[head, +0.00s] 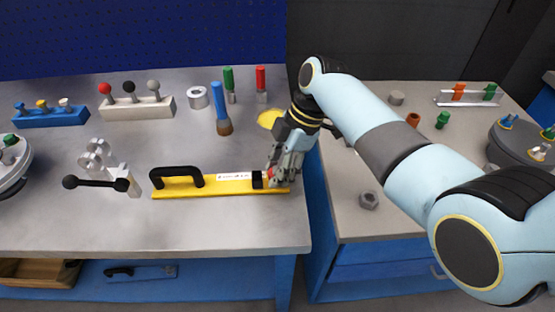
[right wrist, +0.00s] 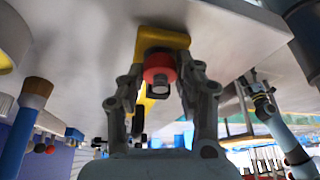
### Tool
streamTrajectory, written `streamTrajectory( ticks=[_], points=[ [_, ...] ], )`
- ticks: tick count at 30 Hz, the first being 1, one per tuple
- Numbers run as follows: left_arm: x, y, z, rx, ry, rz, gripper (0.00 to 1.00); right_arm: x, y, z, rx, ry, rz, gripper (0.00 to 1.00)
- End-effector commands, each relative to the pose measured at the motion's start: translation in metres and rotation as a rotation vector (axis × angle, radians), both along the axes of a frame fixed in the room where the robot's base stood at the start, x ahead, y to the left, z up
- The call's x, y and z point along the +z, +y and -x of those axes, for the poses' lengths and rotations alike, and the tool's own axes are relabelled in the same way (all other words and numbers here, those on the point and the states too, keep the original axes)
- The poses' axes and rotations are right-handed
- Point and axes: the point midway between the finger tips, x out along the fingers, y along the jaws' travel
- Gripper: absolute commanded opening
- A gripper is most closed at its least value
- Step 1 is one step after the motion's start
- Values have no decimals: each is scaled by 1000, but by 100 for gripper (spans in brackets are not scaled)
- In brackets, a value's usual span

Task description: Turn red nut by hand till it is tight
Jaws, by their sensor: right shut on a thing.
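The red nut (right wrist: 159,66) sits at the end of a yellow bar tool (head: 222,186) with a black handle, lying on the grey bench. In the head view only a little red (head: 271,173) shows between my fingers. My right gripper (head: 278,172) is at the bar's right end, with its fingers on both sides of the nut, shut on it. The right wrist view shows both fingers and a grey stud end (right wrist: 159,86) in the nut's middle. What looks like my left gripper (right wrist: 258,88) is small at the right of that view; its jaws are unclear.
A blue-handled brush (head: 221,110), a metal ring (head: 198,97) and screwdriver-like tools (head: 261,84) stand behind the bar. A black-handled clamp (head: 100,180) is left of it. A second bench with a hex nut (head: 368,200) lies right, across a gap. The front bench area is clear.

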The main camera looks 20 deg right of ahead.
Motion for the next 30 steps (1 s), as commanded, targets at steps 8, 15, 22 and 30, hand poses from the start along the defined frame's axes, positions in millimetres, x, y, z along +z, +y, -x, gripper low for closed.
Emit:
streamTrajectory(
  ticks=[8, 15, 22, 30],
  points=[
    [24, 0, -1, 0, -1, 0, 79, 4, 1, 0, -172, -1, -2, 2],
    [31, 0, -1, 0, -2, 0, 79, 2, 1, 0, -253, -2, -2, 2],
    [33, 0, -1, 0, -2, 0, 79, 1, 1, 0, -275, -2, -3, 2],
    [32, 0, -1, 0, -2, 0, 79, 1, 1, 0, -274, -2, -3, 2]
  ],
)
